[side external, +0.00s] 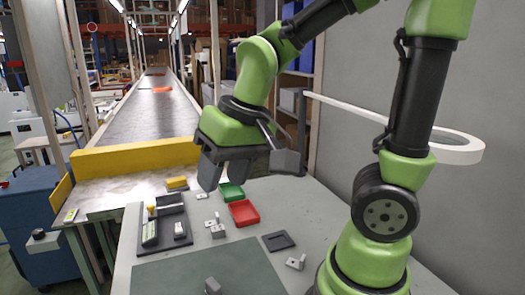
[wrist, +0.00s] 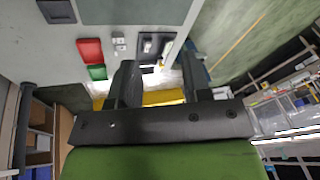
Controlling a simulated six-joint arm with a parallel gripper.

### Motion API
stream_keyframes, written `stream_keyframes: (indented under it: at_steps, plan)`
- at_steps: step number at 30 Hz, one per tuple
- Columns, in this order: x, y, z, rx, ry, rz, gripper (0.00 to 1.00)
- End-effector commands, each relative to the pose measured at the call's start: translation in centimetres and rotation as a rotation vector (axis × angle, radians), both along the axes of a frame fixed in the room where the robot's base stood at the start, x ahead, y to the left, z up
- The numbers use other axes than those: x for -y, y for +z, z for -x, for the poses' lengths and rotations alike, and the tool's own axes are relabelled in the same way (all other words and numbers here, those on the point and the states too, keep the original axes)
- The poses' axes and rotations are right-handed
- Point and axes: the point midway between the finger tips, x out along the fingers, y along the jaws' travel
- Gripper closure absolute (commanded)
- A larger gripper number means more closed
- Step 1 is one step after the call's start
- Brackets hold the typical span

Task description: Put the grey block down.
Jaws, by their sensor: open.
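My gripper (side external: 223,182) hangs above the far part of the table, beyond the mat and well apart from this block. Its two dark fingers are spread with nothing between them, as the wrist view (wrist: 160,82) also shows. I cannot make out the block in the wrist view, where only part of the mat (wrist: 135,10) shows.
A red tray (side external: 243,213), a green tray (side external: 231,192) and a dark shallow tray (side external: 278,241) lie on the table. A dark holder (side external: 166,226) with parts stands left. Small light-grey pieces (side external: 217,231) lie between. A yellow barrier (side external: 135,157) crosses the conveyor's (side external: 150,110) near end.

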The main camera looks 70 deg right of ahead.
Motion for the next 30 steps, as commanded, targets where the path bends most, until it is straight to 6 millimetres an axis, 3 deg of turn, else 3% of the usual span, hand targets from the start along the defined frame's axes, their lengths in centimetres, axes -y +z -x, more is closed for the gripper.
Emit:
stream_keyframes:
  at_steps: [1, 4, 12, 30]
  plan:
    - [0.0, 1.5, 1.1, 0.061, 0.002, -0.012, 0.56]
    - [-0.1, 3.4, 3.3, 0.149, 0.010, -0.034, 0.56]
    - [-0.6, 5.3, 6.8, 0.288, 0.035, -0.066, 0.56]
    - [-0.6, 5.4, 7.0, 0.300, 0.039, -0.067, 0.56]
